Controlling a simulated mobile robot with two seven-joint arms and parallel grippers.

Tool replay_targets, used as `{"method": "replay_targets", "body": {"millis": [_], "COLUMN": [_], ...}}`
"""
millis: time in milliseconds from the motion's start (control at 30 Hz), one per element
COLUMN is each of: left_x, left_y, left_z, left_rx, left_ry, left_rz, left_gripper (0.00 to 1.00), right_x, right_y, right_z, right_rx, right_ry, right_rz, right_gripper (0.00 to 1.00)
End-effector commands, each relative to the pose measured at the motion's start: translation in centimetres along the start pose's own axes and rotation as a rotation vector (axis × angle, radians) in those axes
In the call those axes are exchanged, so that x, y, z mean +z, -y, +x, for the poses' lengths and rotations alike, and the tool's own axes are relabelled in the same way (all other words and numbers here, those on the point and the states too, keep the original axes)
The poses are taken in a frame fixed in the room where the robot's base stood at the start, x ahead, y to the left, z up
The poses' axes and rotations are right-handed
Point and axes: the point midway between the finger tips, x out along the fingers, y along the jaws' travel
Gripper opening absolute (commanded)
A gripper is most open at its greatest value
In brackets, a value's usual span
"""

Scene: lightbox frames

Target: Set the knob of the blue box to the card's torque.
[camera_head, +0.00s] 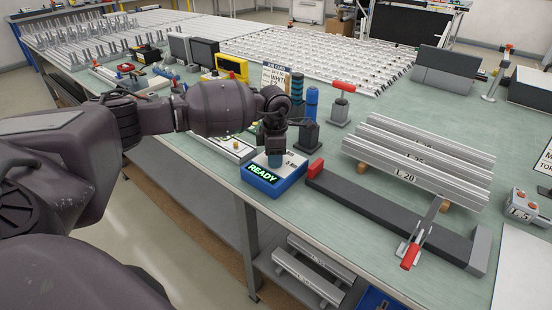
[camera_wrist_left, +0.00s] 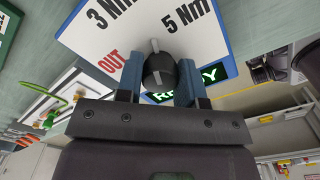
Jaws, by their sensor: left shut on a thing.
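The blue box (camera_head: 288,184) stands at the table's near edge in the head view, its green display (camera_head: 264,174) reading READY. My left gripper (camera_head: 275,154) points down over it and hides the knob there. In the left wrist view the dark round knob (camera_wrist_left: 159,72) sits between the two blue fingers of my left gripper, which is shut on it. The knob's pale mark points up in that picture, between the labels "3 Nm" and "5 Nm". "OUT" is printed in red beside the left finger. The job card (camera_head: 274,76) stands behind; its torque is unreadable. My right gripper is out of view.
A blue cylinder tool (camera_head: 311,103) stands upright behind the box. A partly cut-off sign (camera_head: 544,164) shows at the right edge.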

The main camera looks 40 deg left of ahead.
Motion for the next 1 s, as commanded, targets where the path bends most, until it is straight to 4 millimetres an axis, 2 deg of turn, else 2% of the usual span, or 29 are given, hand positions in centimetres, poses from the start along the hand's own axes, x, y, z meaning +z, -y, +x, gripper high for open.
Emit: {"method": "replay_targets", "body": {"millis": [500,800,1000], "left_x": [0.0,0.0,0.0], "left_y": [0.0,0.0,0.0], "left_z": [0.2,0.0,0.0], "left_rx": [0.000,0.001,0.001], "left_ry": [0.000,0.000,0.000], "left_rz": [0.394,0.489,0.505], "left_gripper": [0.11,0.11,0.11], "right_x": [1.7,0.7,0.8], "right_y": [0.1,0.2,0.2], "right_z": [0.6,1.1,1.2], "right_rx": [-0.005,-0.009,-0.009], "right_ry": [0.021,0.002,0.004], "right_rz": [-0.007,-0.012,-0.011], "right_gripper": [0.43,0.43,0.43]}}
